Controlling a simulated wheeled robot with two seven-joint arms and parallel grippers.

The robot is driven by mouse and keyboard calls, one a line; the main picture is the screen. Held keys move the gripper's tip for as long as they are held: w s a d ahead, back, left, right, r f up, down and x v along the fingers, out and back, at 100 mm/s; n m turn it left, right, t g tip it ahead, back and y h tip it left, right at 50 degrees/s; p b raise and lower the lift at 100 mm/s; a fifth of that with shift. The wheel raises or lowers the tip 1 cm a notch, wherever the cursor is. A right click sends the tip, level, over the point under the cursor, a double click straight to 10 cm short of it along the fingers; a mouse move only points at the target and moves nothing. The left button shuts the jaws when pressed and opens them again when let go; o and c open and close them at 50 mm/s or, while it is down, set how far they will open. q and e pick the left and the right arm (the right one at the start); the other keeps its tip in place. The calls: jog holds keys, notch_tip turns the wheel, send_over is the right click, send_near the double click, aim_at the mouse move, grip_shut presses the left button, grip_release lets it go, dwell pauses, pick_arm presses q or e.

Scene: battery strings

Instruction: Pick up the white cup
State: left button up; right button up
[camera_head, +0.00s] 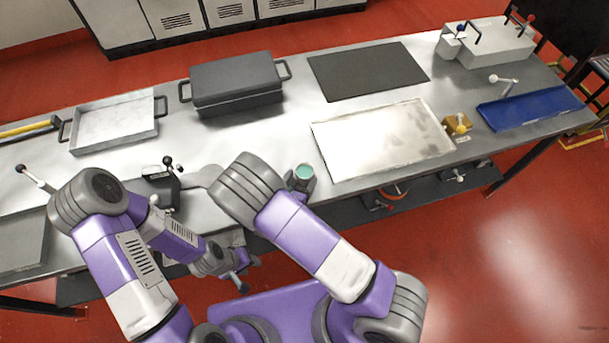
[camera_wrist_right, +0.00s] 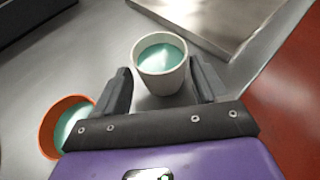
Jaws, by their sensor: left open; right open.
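The white cup (camera_wrist_right: 160,65) holds teal contents and stands upright on the steel table (camera_head: 290,130). In the right wrist view it is between the two fingers of my right gripper (camera_wrist_right: 163,90), which is open, with a finger on each side. Whether the fingers touch the cup I cannot tell. In the head view the cup's teal top (camera_head: 304,171) shows just beyond my right arm, with the right gripper (camera_head: 302,184) around it. My left gripper (camera_head: 240,279) is low in front of the table, away from the cup, open and empty.
An orange cup (camera_wrist_right: 58,127) with teal contents stands left of my right gripper, hidden in the head view. A shallow metal tray (camera_head: 383,138) lies right of the white cup. A dark lidded box (camera_head: 236,84), pale tray (camera_head: 114,124) and blue tray (camera_head: 532,108) stand further off.

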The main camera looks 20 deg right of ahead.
aim_at(303, 177)
jog(key=x, duration=0.3)
jog(key=shift+w+d+f, duration=0.1)
jog(key=shift+w+d, duration=0.1)
jog(key=c, duration=0.8)
